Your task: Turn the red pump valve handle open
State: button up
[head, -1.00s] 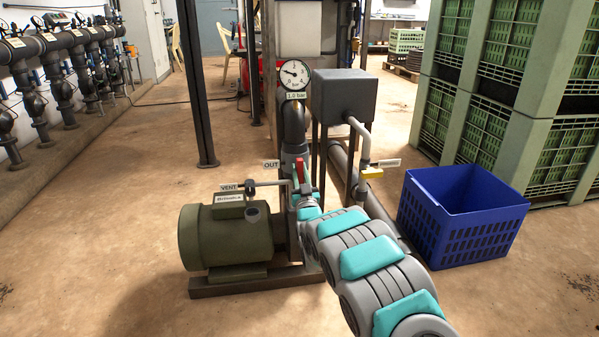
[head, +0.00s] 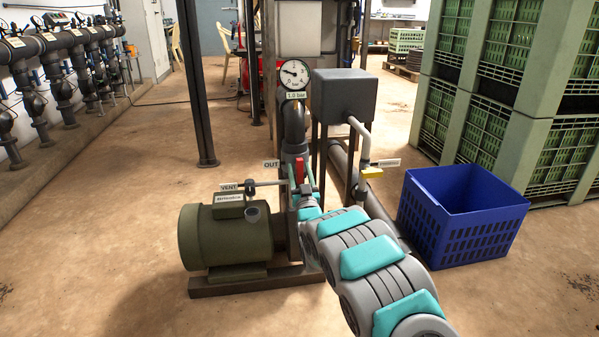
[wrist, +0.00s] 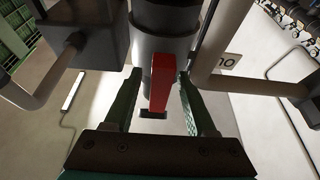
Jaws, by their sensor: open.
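The red valve handle (head: 299,170) is on the dark upright outlet pipe (head: 295,128) behind the pump, near the OUT label (head: 271,163). It looks upright in the head view. In the wrist view the red handle (wrist: 160,80) lies between the two green fingers of my gripper (wrist: 159,76), with a gap on each side. My gripper is open around the handle and not closed on it. In the head view my gripper (head: 304,187) is small and partly hidden by my own wrist.
The green pump motor (head: 228,238) stands left of my arm, with a VENT pipe (head: 265,184) above it. A grey box (head: 345,95) and a yellow-handled pipe (head: 371,173) are to the right. A blue crate (head: 465,215) stands farther right.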

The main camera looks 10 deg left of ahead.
jog(key=v, duration=0.7)
jog(key=shift+s+f+p, duration=0.2)
jog(key=shift+s+p, duration=0.15)
jog(key=shift+d, duration=0.15)
